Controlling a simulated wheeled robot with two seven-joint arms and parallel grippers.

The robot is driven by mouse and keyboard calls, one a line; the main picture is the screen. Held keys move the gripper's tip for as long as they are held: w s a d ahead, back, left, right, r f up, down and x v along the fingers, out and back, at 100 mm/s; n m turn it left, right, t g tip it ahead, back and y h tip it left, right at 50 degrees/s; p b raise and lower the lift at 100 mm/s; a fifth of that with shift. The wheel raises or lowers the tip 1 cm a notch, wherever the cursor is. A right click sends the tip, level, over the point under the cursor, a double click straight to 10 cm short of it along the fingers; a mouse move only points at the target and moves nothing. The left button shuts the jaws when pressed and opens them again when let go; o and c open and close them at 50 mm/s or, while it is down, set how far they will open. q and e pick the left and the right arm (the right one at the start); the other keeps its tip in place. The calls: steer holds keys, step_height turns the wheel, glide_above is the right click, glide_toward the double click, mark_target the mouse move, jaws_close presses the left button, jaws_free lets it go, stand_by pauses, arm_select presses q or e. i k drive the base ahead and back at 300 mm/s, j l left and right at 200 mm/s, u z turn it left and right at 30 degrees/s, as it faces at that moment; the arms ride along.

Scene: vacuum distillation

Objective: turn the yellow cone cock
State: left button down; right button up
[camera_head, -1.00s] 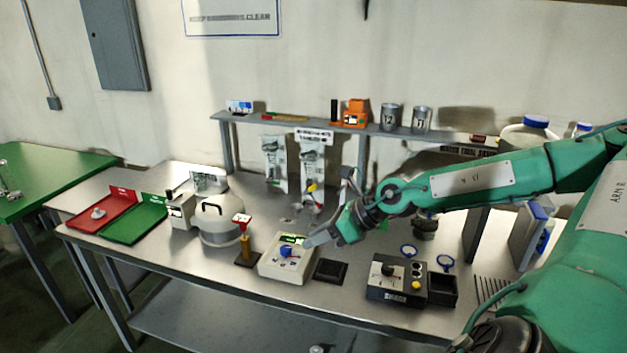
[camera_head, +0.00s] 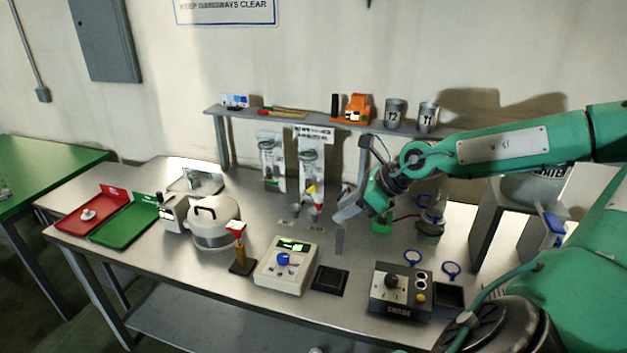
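A small yellow piece, apparently the cone cock (camera_head: 319,187), shows beside a red part low on the glass assembly in front of the right white back panel (camera_head: 311,155). It is small and its exact shape is unclear. My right gripper (camera_head: 338,225) is just right of and below it, over the bench, with its grey fingers pointing left and down. The fingers look apart with nothing visible between them. It appears clear of the yellow piece. My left gripper is out of view.
A white box with a blue knob (camera_head: 286,270), a black square pad (camera_head: 330,279) and a dark control box (camera_head: 399,292) stand along the front. A round pot (camera_head: 213,224) stands left. A raised shelf (camera_head: 290,122) holds cans; a flask (camera_head: 430,222) stands right of my gripper.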

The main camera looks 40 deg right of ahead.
mark_target(311, 189)
steer(key=i+l, duration=0.25)
steer(key=l, duration=0.2)
steer(key=i+l, duration=0.3)
steer(key=l, duration=0.15)
steer(key=i+l, duration=0.25)
steer(key=l, duration=0.2)
